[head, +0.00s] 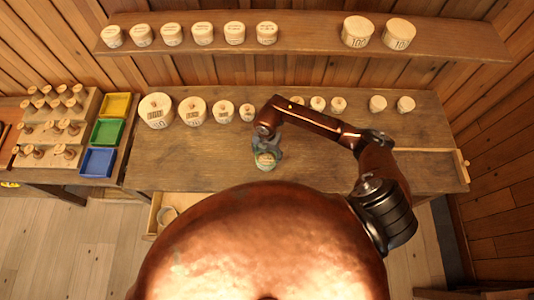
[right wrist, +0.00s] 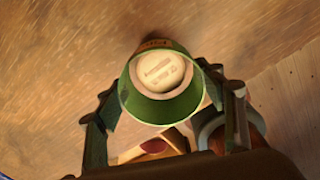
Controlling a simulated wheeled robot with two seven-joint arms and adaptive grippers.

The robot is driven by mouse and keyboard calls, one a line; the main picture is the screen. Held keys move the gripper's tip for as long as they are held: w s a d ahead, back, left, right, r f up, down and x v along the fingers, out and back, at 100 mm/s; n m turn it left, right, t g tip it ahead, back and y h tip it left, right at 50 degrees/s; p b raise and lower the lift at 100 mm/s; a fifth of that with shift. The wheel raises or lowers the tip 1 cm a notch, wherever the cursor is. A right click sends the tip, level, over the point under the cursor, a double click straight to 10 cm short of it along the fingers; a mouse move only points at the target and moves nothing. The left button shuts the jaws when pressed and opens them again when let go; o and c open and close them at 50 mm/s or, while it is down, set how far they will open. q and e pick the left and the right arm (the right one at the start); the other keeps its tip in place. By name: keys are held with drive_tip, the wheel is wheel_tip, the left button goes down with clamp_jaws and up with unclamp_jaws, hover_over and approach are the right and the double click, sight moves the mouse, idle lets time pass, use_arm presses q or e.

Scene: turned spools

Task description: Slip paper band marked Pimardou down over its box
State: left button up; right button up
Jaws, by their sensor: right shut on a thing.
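My right gripper (head: 267,151) is shut on a green paper band (right wrist: 165,109), one finger on each side of it in the right wrist view. Through the open ring I see the pale round lid of a box (right wrist: 160,72), with small print too blurred to read. The lid lies inside the ring's outline; how far the band is down over the box I cannot tell. In the head view the box (head: 265,161) shows just under the gripper, near the table's front edge. The name on the band is not legible. My left gripper is not in view.
Several round boxes (head: 192,111) stand along the back of the table (head: 210,160), and more stand on the shelf (head: 300,36). A drawer (head: 153,216) is open at the front left. Coloured trays (head: 107,132) and a spool rack (head: 88,104) are at the left.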

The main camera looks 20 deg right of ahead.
drive_tip(key=shift+f+b, duration=0.55)
drive_tip(key=shift+f, duration=0.35)
idle(0.8)
drive_tip(key=o, duration=0.8)
drive_tip(key=o, duration=0.4)
drive_tip(key=shift+r+p, duration=0.35)
drive_tip(key=shift+r, duration=0.1)
idle(0.3)
drive_tip(key=shift+r, duration=0.3)
drive_tip(key=shift+r+p, duration=0.1)
drive_tip(key=shift+p, duration=0.2)
